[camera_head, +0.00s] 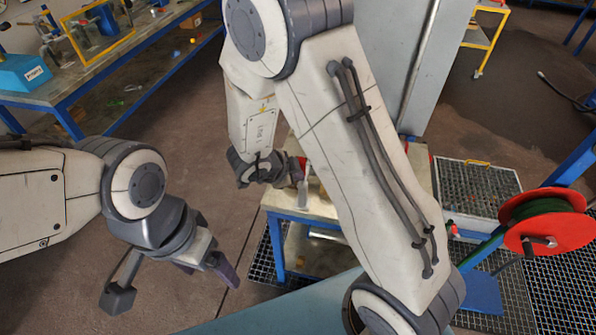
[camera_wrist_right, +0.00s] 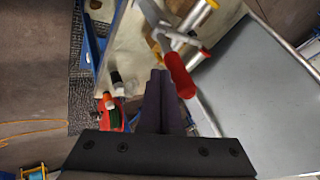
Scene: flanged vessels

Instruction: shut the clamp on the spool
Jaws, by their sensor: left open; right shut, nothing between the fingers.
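In the right wrist view, a clamp with a red handle (camera_wrist_right: 179,76) and bare metal parts lies just ahead and to the right of my right gripper (camera_wrist_right: 161,74). The handle stands out from the metal and is very close to the fingertips; I cannot tell whether they touch. A shiny metal spool (camera_wrist_right: 200,17) with yellowish ends is beside the clamp. My right gripper is shut and empty. In the head view it is at the bench (camera_head: 300,207), where my right arm hides most of the clamp and spool. My left gripper (camera_head: 207,270) is open and empty over the floor.
A red reel (camera_head: 547,233) with green cable stands at the right. A grey panel (camera_wrist_right: 262,80) lies right of the clamp. A long workbench (camera_head: 110,62) with a blue box (camera_head: 22,73) is at the far left. The floor around my left gripper is clear.

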